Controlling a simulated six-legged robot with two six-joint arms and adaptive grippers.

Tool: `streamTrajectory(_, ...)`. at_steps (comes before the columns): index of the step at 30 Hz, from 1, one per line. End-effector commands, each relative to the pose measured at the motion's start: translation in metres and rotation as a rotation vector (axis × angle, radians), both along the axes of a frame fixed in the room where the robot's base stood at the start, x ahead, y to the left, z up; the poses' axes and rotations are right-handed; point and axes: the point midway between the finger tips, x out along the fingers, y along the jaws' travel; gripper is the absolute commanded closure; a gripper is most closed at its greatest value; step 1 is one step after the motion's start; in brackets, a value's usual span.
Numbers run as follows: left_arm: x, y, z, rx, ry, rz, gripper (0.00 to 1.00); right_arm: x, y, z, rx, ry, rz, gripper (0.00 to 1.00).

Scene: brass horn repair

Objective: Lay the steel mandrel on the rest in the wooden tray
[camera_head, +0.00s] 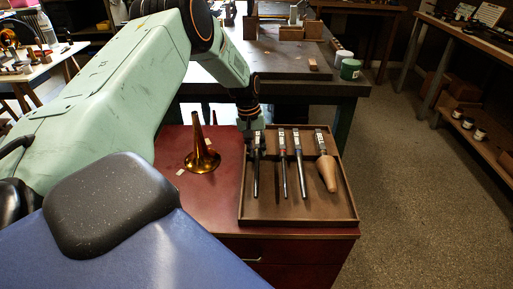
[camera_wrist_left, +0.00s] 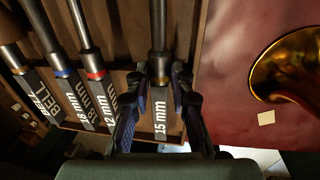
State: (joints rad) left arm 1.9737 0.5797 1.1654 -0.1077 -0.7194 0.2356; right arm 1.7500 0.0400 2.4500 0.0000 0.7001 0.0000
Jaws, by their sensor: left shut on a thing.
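The steel mandrel marked 15 mm (camera_wrist_left: 160,112) is between the two fingers of my left gripper (camera_wrist_left: 160,88) in the left wrist view. The gripper is shut on its dark, labelled handle. In the head view my left gripper (camera_head: 253,137) is at the far left corner of the wooden tray (camera_head: 318,210). The mandrel's steel rod (camera_head: 256,180) points toward the near side, over the tray's left part, roughly parallel to the others. I cannot tell whether it touches the rest, which the gripper and handles largely hide. My right gripper is not in view.
Beside it lie the 12 mm mandrel (camera_wrist_left: 97,80) with a red band, the 18 mm mandrel (camera_wrist_left: 72,85) with a blue band, and the wide bell mandrel (camera_head: 327,172). A brass horn bell (camera_head: 203,158) stands left of the tray on the red cabinet top (camera_head: 180,195).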

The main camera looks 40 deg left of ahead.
Motion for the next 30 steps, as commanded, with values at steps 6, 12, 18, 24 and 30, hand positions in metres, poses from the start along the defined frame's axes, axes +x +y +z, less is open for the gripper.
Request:
streamTrajectory(6,0.001,0.0,0.001,0.001,-0.002,-0.001,0.65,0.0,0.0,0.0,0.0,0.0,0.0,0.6)
streamTrajectory(12,0.0,0.0,0.0,0.001,-0.001,-0.001,0.52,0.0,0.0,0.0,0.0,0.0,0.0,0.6)
streamTrajectory(18,-0.001,0.0,-0.001,-0.001,0.003,0.0,0.52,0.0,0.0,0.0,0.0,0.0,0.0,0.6)
streamTrajectory(24,-0.001,0.001,0.013,-0.002,-0.001,0.0,0.52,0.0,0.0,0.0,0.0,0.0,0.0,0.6)
streamTrajectory(30,-0.004,0.005,0.05,-0.002,-0.006,-0.001,0.52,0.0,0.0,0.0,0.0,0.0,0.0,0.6)
